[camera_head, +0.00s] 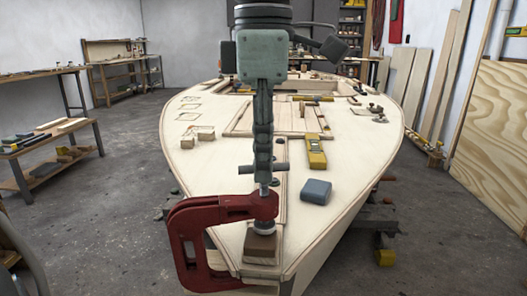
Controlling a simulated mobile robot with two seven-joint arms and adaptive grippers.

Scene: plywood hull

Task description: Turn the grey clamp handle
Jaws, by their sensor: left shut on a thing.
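A red C-clamp (185,222) grips the bow tip of the pale plywood hull, its frame reaching left past the edge. Its screw (263,190) stands upright and presses through a round pad (264,227) on a small brown wood block (260,246). My left gripper (264,165) points straight down from the top of the view. It is shut on the grey clamp handle (280,167) at the top of the screw. My right gripper is not in view.
A blue-grey box (316,191) and a yellow tool (316,151) lie on the deck right of my gripper. Small wood blocks (205,132) lie at the left. The deck between them is mostly clear. Shelves (42,160) stand along the left.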

